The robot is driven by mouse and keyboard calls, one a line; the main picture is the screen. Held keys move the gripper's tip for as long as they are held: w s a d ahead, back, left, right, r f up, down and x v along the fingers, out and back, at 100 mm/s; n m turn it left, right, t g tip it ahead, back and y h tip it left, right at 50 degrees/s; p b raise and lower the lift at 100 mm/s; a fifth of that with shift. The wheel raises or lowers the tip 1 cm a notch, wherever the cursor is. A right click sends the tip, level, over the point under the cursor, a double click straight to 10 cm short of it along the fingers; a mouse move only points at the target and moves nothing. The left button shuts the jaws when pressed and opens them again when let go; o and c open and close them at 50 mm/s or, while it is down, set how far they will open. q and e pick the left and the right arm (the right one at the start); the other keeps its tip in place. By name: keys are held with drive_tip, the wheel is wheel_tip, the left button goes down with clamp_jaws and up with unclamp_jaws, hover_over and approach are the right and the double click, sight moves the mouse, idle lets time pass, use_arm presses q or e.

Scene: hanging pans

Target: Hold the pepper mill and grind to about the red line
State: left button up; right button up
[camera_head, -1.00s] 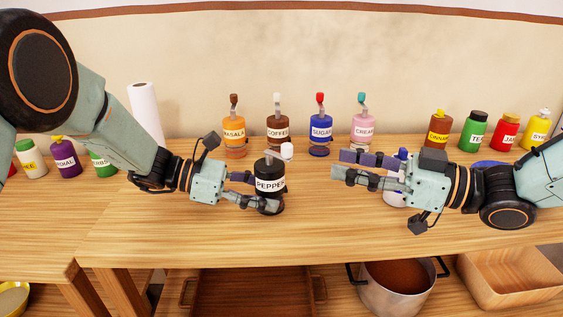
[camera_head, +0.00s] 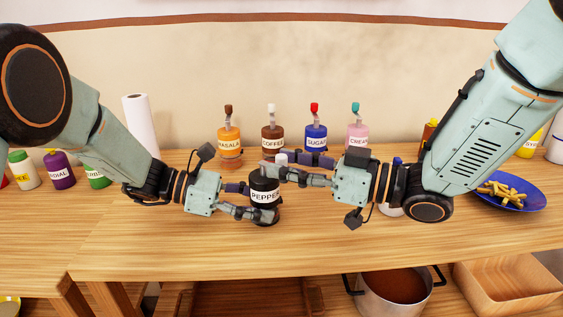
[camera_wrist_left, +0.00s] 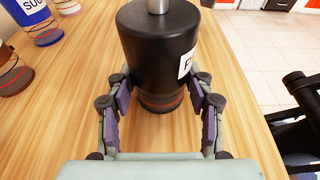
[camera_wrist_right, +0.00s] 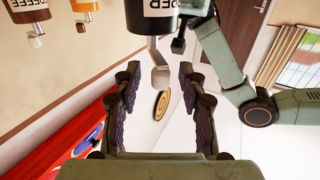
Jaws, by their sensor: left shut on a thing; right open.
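The black pepper mill (camera_head: 264,180) stands upright on the wooden counter, its white label reading PEPPER. My left gripper (camera_head: 258,205) is shut on its lower part. The left wrist view shows the mill (camera_wrist_left: 158,45) between the fingers, with a thin red line (camera_wrist_left: 163,103) around its lower section. How full that section is cannot be told. My right gripper (camera_head: 290,167) is open at the top of the mill. In the right wrist view the mill's white crank knob (camera_wrist_right: 161,76) hangs between the open fingers, apparently touching neither.
Masala (camera_head: 229,139), coffee (camera_head: 272,139), sugar (camera_head: 316,138) and cream (camera_head: 358,136) dispensers stand behind the mill. A blue plate of fries (camera_head: 535,202) lies at the right. A pot (camera_head: 392,296) sits below. The counter front (camera_head: 330,245) is clear.

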drive_tip(key=shift+x, duration=0.8)
drive_tip(key=shift+c, duration=0.6)
clamp_jaws()
